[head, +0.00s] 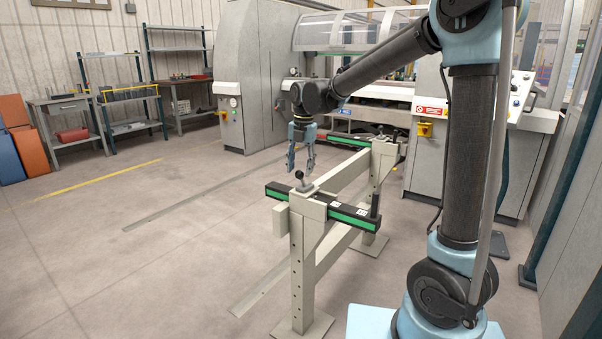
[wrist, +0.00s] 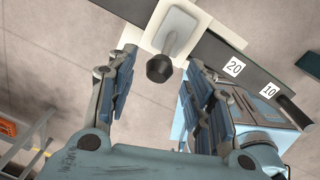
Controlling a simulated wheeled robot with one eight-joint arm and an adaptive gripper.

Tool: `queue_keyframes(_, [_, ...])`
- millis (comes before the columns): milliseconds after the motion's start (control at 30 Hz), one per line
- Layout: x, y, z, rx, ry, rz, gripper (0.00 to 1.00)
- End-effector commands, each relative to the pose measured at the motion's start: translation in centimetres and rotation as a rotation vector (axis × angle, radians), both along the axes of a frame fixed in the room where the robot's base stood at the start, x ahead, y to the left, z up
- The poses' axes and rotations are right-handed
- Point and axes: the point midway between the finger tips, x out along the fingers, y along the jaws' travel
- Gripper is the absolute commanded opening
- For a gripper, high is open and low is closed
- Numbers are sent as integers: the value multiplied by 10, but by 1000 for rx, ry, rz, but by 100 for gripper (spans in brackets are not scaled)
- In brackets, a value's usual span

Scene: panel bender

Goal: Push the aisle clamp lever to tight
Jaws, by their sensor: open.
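The clamp lever (head: 301,184) has a dark round knob and sits on a pale plate on top of the near post of the stand. In the wrist view its black knob (wrist: 159,68) shows between the fingertips, with the pale plate (wrist: 178,33) beyond it. My gripper (head: 301,169) is open, fingers pointing down, just above the lever in the head view. In the wrist view my gripper (wrist: 161,64) has a finger on each side of the knob, with gaps visible. I cannot tell how far above the knob the fingertips are.
The lever's stand carries a dark bar with a green strip (head: 345,217); labels 20 (wrist: 234,67) and 10 (wrist: 270,90) show on a bar. A second similar bar (head: 350,141) lies farther back. The machine (head: 250,75) stands behind. Floor at left is clear.

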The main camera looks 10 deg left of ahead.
Motion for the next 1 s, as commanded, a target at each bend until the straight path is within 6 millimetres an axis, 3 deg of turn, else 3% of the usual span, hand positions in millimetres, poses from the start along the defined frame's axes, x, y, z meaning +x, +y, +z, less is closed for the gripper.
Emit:
queue_keyframes(200, [0,1,-18,0,0,0,47])
queue_keyframes(567, [0,2,-21,0,0,0,47])
queue_keyframes(767, [0,1,-21,0,0,0,2])
queue_keyframes(1000, [0,3,-21,2,5,2,0])
